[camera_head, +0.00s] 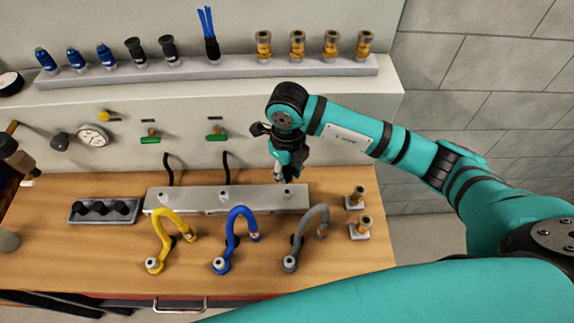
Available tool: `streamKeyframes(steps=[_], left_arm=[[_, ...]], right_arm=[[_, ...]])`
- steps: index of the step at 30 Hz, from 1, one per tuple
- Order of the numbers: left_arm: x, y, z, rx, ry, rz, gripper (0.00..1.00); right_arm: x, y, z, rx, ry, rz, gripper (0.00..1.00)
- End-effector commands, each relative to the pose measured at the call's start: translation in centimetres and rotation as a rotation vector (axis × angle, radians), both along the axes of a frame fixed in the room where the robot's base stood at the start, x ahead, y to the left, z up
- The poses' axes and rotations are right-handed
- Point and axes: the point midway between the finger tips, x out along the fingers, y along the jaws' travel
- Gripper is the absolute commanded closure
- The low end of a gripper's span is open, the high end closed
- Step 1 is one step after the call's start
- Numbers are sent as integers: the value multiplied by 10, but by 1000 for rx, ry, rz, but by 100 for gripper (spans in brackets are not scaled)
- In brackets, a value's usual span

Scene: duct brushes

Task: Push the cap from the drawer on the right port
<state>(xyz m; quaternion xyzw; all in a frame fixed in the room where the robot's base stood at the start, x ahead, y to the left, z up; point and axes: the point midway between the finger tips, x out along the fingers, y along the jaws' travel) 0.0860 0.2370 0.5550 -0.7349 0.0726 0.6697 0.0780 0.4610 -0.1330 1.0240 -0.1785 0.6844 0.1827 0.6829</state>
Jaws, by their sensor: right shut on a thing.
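A grey metal manifold bar (255,199) lies on the wooden bench, with three ports along its top. The right port (288,192) is near its right end. My right gripper (281,174) points down just above and behind this port. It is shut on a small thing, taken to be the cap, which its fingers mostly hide. I cannot tell whether the cap touches the port. A drawer handle (181,306) shows at the bench's front edge; how far the drawer is open is not clear. My left gripper is not in view.
Yellow (161,232), blue (231,229) and grey (312,232) hoses stand in front of the bar. A tray (103,220) of black parts lies left. Two brass fittings (360,228) stand right. A shelf (215,70) holds several connectors behind.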

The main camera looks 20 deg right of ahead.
Motion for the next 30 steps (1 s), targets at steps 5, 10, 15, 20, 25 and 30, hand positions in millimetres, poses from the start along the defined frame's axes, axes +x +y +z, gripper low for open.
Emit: streamKeyframes(steps=[5,10,15,20,25,30], left_arm=[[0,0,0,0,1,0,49],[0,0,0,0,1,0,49],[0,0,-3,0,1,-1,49],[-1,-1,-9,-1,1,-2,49],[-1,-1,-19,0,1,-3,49],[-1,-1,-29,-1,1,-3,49]], right_arm=[[0,0,-1,0,0,-17,100],[0,0,-1,0,0,-15,100],[0,0,-4,0,0,-14,100],[0,0,-14,-1,1,-13,100],[0,0,-29,0,1,-12,100],[0,1,-45,1,1,-12,100]])
